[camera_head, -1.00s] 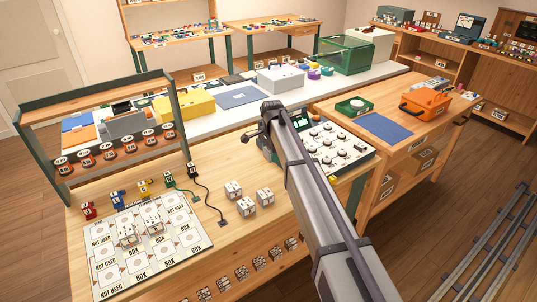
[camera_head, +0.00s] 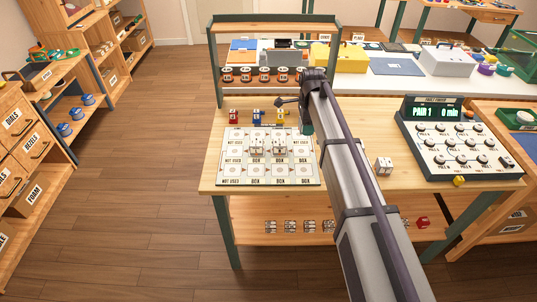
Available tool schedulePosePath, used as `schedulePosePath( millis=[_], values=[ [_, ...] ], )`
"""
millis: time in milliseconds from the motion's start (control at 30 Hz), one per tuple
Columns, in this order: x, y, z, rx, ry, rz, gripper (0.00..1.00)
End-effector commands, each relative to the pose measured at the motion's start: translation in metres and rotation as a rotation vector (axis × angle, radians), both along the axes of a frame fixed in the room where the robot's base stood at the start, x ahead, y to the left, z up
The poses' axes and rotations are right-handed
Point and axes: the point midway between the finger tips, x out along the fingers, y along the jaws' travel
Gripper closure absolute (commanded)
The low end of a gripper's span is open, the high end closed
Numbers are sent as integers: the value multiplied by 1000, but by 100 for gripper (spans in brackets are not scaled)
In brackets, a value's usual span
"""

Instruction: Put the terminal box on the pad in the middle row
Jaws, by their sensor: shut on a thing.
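My gripper (camera_head: 306,122) is over the workbench, at the back right corner of the pad board (camera_head: 240,180). It is shut, but my wrist hides its fingertips and what they hold. The board has rows of pads with printed labels. Two white terminal boxes stand on it side by side, one (camera_head: 257,145) left of the other (camera_head: 280,145), seemingly on middle-row pads. A bare pad (camera_head: 302,154) shows at the right of that row. Another terminal box (camera_head: 384,164) stands loose on the bench, right of my arm.
Red (camera_head: 233,117), blue and yellow small parts stand behind the board, below a rack (camera_head: 222,60) with several orange-labelled spools. A fault finder panel (camera_head: 455,140) fills the bench's right side. My arm hides the bench's middle.

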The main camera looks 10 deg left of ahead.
Motion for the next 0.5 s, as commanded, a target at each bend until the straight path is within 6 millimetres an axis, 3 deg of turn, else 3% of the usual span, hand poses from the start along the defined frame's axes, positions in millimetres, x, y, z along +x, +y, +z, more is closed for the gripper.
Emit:
schedulePosePath(
  millis=[267,500],
  values=[
    [0,0,-6,0,0,-76,72],
    [0,0,-63,0,0,-75,72]
  ],
)
